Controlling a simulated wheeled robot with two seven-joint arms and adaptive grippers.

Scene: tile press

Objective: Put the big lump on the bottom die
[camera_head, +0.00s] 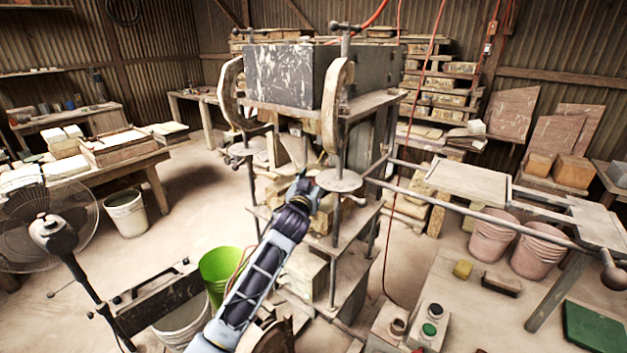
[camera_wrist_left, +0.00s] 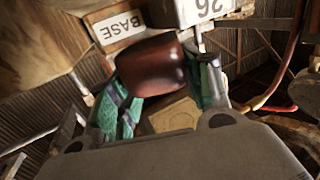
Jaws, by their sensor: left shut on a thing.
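The big lump (camera_wrist_left: 152,66) is reddish brown and smooth in the left wrist view. It sits between the fingers of my left gripper (camera_wrist_left: 160,90), which is shut on it. In the head view my left gripper (camera_head: 303,187) reaches into the press (camera_head: 285,75), under the heavy grey upper block and between the front posts. The lump cannot be made out there. I cannot tell the bottom die for certain. A pale yellowish block (camera_wrist_left: 172,116) shows behind the lump in the left wrist view. My right gripper is not in view.
Round plates (camera_head: 339,180) on the press posts stand close to my left gripper. A long bar (camera_head: 470,212) reaches right from the press. A table at the right holds a yellow block (camera_head: 462,269) and a green mat (camera_head: 595,326). A sign reading BASE (camera_wrist_left: 119,25) shows behind the lump.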

